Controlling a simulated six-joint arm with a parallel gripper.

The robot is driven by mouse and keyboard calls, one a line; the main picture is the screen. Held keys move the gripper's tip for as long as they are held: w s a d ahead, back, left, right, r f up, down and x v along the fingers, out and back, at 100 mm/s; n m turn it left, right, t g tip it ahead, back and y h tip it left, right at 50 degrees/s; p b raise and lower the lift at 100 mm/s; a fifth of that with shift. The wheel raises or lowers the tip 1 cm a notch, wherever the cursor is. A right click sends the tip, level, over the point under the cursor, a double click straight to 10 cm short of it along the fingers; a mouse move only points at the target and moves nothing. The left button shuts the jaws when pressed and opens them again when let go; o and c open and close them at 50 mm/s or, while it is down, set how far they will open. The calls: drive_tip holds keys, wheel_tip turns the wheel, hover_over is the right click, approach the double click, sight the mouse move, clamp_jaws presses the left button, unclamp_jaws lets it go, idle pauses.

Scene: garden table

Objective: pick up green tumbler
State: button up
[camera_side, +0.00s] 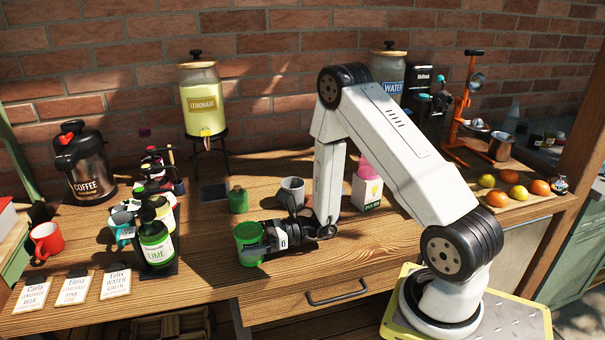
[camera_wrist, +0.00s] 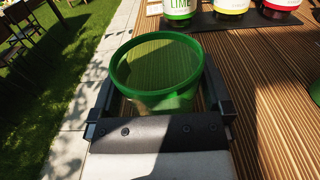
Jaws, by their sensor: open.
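The green tumbler (camera_side: 248,242) stands upright on the wooden table near its front edge, in the side view. It fills the middle of the wrist view (camera_wrist: 158,72), its green rim facing up and its mouth open. My gripper (camera_side: 252,247) is low over the table and reaches the tumbler from the right. In the wrist view my gripper (camera_wrist: 158,104) is open, with one finger on each side of the tumbler. Its lower part is partly hidden by the gripper body. I cannot tell whether either finger touches it.
A lime syrup bottle (camera_side: 156,244) stands left of the tumbler on a dark rack with other bottles. Name cards (camera_side: 74,288) lie at the front left. The table's front edge is close.

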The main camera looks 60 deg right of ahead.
drive_tip(key=c, duration=0.9)
drive_tip(key=shift+r, duration=0.1)
drive_tip(key=shift+r, duration=4.95)
